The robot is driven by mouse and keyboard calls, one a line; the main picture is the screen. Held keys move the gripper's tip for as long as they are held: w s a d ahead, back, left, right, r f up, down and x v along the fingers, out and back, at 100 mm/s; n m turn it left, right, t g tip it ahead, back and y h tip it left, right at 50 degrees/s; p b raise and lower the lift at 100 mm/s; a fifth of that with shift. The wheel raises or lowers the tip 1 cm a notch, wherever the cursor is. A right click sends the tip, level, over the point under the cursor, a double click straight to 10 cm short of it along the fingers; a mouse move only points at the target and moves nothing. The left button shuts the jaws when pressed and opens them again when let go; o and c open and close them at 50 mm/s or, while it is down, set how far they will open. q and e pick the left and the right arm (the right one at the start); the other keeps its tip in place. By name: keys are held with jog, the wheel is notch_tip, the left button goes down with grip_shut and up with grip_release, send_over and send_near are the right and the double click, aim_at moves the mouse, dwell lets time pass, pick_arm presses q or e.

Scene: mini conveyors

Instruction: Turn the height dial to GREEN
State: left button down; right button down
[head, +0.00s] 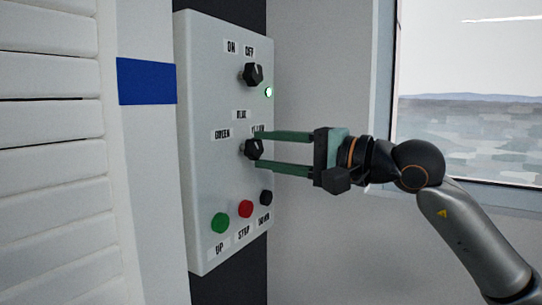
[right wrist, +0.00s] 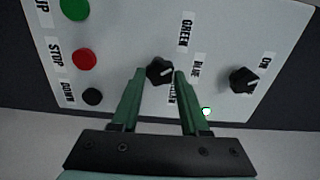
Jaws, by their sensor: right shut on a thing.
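The height dial (head: 252,149) is a black knob on the grey control panel (head: 206,175), with labels GREEN (head: 222,134) to its left, BLUE (head: 241,115) above and YELLOW, partly covered, at its upper right. My right gripper (head: 259,151) has its long green fingers around this dial, one above and one below. The right wrist view shows the fingertips at both sides of the dial (right wrist: 159,71), shut on it. A white mark on the dial sits on its side towards the BLUE label (right wrist: 196,71), but its exact direction is hard to tell. My left gripper is not in view.
An ON/OFF knob (head: 252,75) is higher on the panel, beside a lit lamp (head: 268,92). Green (head: 220,222), red (head: 245,208) and black (head: 266,197) buttons, labelled UP, STOP and DOWN, are below. A window is at the right.

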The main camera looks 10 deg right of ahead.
jog(key=shift+n, duration=0.9)
jog(key=shift+n+b, duration=0.3)
jog(key=shift+n, duration=0.8)
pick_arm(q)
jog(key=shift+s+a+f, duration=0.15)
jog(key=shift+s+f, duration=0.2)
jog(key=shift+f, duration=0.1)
pick_arm(e)
jog(key=shift+n, duration=0.4)
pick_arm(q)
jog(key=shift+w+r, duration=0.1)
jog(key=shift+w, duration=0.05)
pick_arm(e)
jog(key=shift+c, duration=2)
grip_release()
